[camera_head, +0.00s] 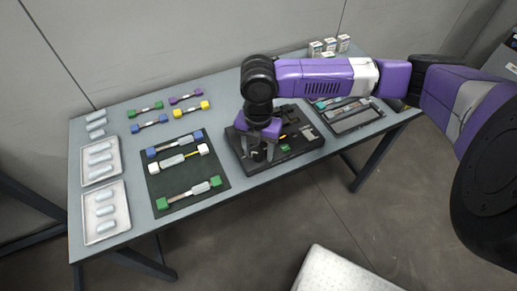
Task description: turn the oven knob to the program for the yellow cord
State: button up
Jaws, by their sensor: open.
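The black splicing machine (307,145) with the oven stands at the middle of the table. My gripper (260,155) points down over its front left part, fingers apart. The oven knob is too small and too covered by the gripper to make out, so I cannot tell its setting or whether the fingers touch it. A small green patch (285,148) shows just right of the fingers.
The mat also holds a blue-ended piece (175,144) and a green-ended piece (189,194). Several coloured-ended pieces lie behind it. Trays of pale cylinders (120,211) stand at the left. A dark tray (358,122) and small boxes (329,45) are at the right.

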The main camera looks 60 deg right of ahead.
jog(key=shift+c, duration=0.2)
grip_shut()
jog(key=shift+m, duration=0.3)
jog(key=m+p, duration=0.2)
jog(key=m, duration=0.2)
jog(key=shift+r+m+p, duration=0.1)
jog(key=shift+m+p, duration=0.2)
jog(key=shift+m, duration=0.1)
jog(key=m+p, duration=0.2)
jog(key=m, duration=0.3)
jog(key=shift+d, duration=0.1)
jog(key=shift+m, duration=0.3)
jog(key=shift+o, duration=0.2)
grip_release()
